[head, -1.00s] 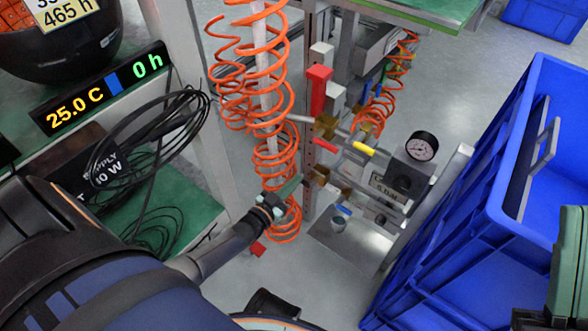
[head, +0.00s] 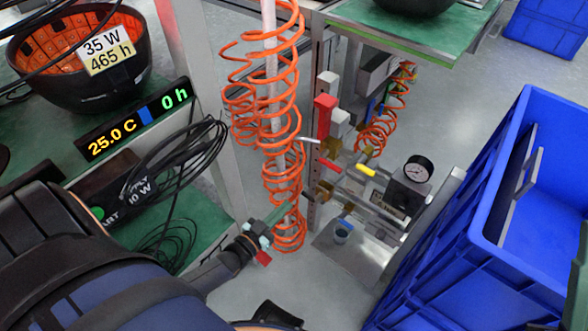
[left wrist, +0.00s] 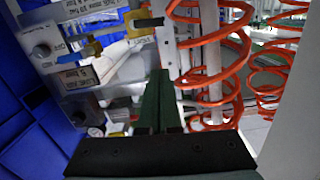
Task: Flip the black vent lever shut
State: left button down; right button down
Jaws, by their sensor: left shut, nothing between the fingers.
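My left gripper (head: 264,238) is low beside the orange coiled hose in the head view, left of the valve assembly. In the left wrist view its two dark green fingers (left wrist: 160,98) are shut together and empty. Their tips point at the upright rail, close to the hose. The head view shows a red lever (head: 330,165) and a yellow lever (head: 365,170), but I cannot make out the black lever there.
Orange coiled hose (head: 283,165) hangs close to my gripper. Black cables (head: 190,155) hang at the left bench. A small cup (head: 342,232) sits below the valves.

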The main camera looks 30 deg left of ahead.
pick_arm(q)
jog(key=shift+s+a, duration=0.15)
jog(key=shift+s, duration=1.15)
